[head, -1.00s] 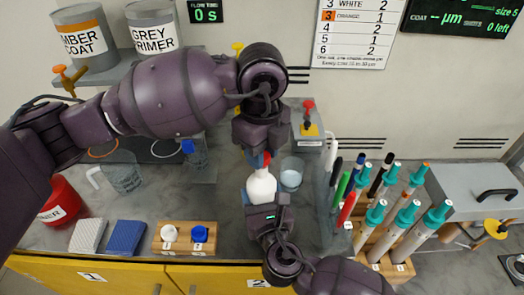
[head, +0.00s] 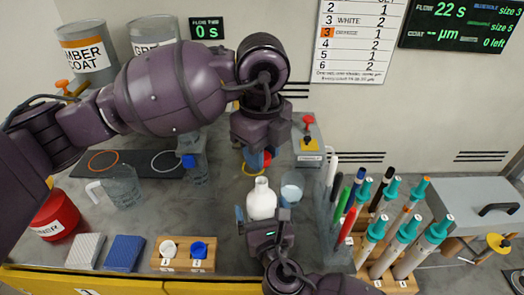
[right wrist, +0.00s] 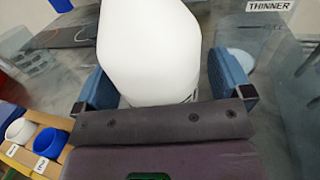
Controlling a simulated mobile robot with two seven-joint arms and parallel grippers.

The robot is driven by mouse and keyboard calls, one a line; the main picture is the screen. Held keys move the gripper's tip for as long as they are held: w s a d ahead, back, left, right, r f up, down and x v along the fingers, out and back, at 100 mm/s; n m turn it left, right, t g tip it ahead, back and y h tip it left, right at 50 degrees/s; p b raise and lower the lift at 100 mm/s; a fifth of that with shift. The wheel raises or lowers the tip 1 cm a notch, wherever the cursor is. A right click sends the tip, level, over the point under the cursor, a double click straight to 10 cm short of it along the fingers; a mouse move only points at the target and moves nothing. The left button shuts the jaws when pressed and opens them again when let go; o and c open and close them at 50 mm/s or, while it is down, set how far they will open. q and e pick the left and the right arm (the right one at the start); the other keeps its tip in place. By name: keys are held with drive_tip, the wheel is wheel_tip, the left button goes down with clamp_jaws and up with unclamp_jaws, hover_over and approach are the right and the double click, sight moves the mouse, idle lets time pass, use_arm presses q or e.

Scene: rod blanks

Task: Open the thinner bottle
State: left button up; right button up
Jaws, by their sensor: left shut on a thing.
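The white bottle (head: 262,199) stands upright on the grey bench with its narrow neck bare; its body fills the upper middle of the right wrist view (right wrist: 150,50). My left gripper (head: 257,160) is above and behind the bottle's neck, shut on a red cap (head: 267,158) that is clear of the bottle. My right gripper (head: 262,222) is open, its blue fingers spread on either side of the bottle's lower part. In the right wrist view gaps show between the bottle and the fingers.
A clear cup (head: 292,186) stands close right of the bottle. A rack of teal-topped tubes (head: 400,280) and several pens (head: 345,200) are further right. A wooden block with two small caps (head: 183,264), sponges (head: 125,252) and a red can (head: 55,213) are left.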

use_arm(q)
wheel_tip(320, 180, up, 2)
drive_tip(key=shift+s+r+p, duration=0.1)
drive_tip(key=shift+s+p, duration=0.05)
drive_tip(key=shift+p, duration=0.35)
use_arm(e)
drive_tip(key=v, duration=1.2)
drive_tip(key=shift+s, duration=0.1)
